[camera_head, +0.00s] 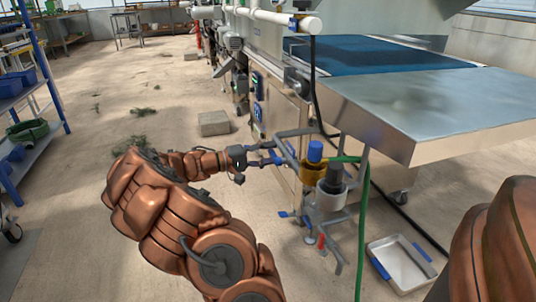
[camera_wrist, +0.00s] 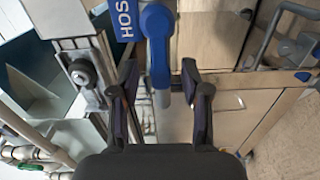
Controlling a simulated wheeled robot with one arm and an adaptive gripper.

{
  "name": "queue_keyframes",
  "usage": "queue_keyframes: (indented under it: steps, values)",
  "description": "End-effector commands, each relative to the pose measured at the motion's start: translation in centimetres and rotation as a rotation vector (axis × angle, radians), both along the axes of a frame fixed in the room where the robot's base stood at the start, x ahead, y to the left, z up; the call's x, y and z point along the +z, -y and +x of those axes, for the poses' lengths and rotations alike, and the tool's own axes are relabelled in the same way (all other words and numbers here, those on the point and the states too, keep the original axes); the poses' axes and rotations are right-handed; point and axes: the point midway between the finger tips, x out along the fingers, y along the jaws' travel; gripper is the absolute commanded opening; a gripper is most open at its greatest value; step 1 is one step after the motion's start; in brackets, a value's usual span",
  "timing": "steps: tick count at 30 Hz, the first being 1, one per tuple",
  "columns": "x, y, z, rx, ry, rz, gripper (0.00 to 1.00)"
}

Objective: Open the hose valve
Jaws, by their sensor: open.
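The hose valve's blue lever (camera_wrist: 157,45) shows in the wrist view beside a blue label reading "HOS" (camera_wrist: 125,20), the rest cut off. The lever hangs down from its rounded top. My gripper (camera_wrist: 158,82) is open, with one finger on each side of the lever's lower end; I cannot tell whether either finger touches it. In the head view my gripper (camera_head: 262,160) is at the pipe frame beside the machine, and a small blue part (camera_head: 276,158) shows at its tips. The valve body is mostly hidden there.
A blue-capped brass unit (camera_head: 314,172) and a grey-capped one stand right of my gripper on the pipe frame (camera_head: 297,133). A green hose (camera_head: 362,220) hangs beside them. A steel table (camera_head: 430,105) overhangs at right. A white tray (camera_head: 403,264) and a block (camera_head: 214,123) lie on the floor.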

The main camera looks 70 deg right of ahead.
Motion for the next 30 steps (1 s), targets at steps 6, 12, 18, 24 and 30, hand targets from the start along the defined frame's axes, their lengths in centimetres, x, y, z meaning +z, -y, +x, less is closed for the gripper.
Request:
queue_keyframes:
  steps: [6, 12, 18, 24, 30]
  values:
    - [0.0, -0.7, 1.0, 0.004, 0.001, 0.001, 0.47]
    - [0.0, -3.1, 3.7, 0.006, 0.002, 0.001, 0.47]
    - [0.0, -5.7, 6.4, 0.004, 0.001, -0.001, 0.47]
    - [0.0, -7.4, 8.3, 0.002, 0.001, 0.0, 0.47]
    - [0.0, -8.0, 8.9, 0.001, 0.001, 0.001, 0.47]
